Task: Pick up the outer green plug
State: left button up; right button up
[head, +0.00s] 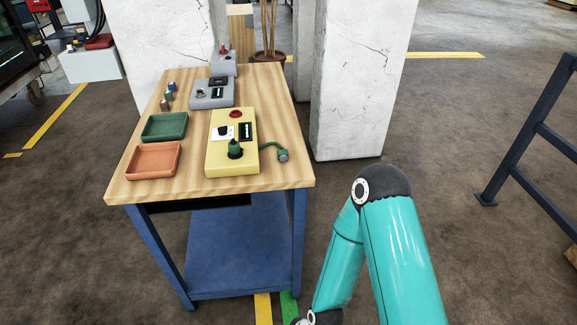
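A yellow control box (218,161) sits on the wooden top of the trolley, near its right edge. A dark green plug-like part (235,148) stands upright on the near end of this box. I cannot tell which green part is the outer plug. Neither gripper is in view; only my teal right arm shows.
A green tray (146,138) and an orange tray (130,172) lie on the left of the trolley top (200,188). Two grey control boxes, one nearer (211,102) and one farther (222,70), stand behind the yellow box. A white pillar (350,120) rises right of the trolley.

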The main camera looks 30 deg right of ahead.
aim_at(282, 154)
jog(key=z, duration=0.4)
jog(key=k, duration=0.2)
jog(key=z, duration=1.1)
jog(key=i, duration=1.15)
jog(key=u, duration=0.2)
